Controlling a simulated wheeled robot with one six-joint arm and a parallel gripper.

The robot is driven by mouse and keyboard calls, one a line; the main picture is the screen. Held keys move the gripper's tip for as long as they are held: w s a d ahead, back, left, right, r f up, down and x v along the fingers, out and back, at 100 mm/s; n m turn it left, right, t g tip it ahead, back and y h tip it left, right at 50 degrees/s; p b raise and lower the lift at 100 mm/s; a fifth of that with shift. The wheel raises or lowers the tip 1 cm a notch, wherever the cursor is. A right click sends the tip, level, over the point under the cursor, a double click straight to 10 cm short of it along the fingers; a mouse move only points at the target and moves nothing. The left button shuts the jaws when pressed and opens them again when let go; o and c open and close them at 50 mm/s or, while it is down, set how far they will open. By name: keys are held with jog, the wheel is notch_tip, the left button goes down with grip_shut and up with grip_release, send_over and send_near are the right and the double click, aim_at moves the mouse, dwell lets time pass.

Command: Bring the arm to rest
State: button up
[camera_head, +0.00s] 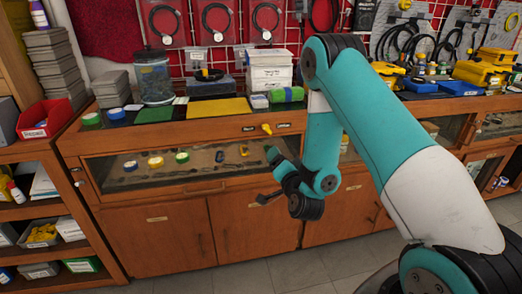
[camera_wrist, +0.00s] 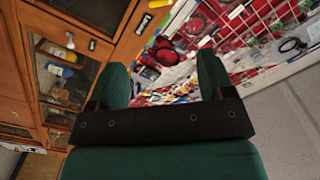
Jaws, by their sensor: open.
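My arm, teal with a white section, reaches in from the right of the head view and bends down in front of the wooden counter (camera_head: 232,128). My gripper (camera_head: 266,177) hangs in front of the counter's glass-fronted drawer. In the wrist view the two dark green fingers of my gripper (camera_wrist: 165,85) stand apart with nothing between them. Past the fingers lie a red grid board and wooden cabinet fronts.
On the counter are a glass jar (camera_head: 154,78), a white box (camera_head: 271,72), a yellow mat (camera_head: 219,107) and yellow tools (camera_head: 485,70). A red bin (camera_head: 46,119) sits on the left shelf. Grey floor (camera_head: 290,268) is clear in front.

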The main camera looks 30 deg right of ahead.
jog(key=s+a+r+n+g+y+p, duration=0.25)
jog(key=a+r+n+g+y, duration=0.2)
jog(key=a+r, duration=0.4)
jog(key=s+a+r+n+g+y+p, duration=0.25)
jog(key=a+r+n+y, duration=0.4)
jog(key=a, duration=0.35)
jog(key=s+a+r+n+g+h+p, duration=0.1)
jog(key=s+r+n+g, duration=0.3)
jog(key=s, duration=0.8)
jog(key=s+a+r+n+g+p, duration=0.2)
jog(key=s+r+n+g, duration=0.2)
jog(key=s, duration=0.8)
notch_tip(320, 180, up, 3)
jog(key=shift+g+h+p, duration=0.4)
jog(key=shift+g, duration=0.8)
jog(key=shift+c, duration=0.4)
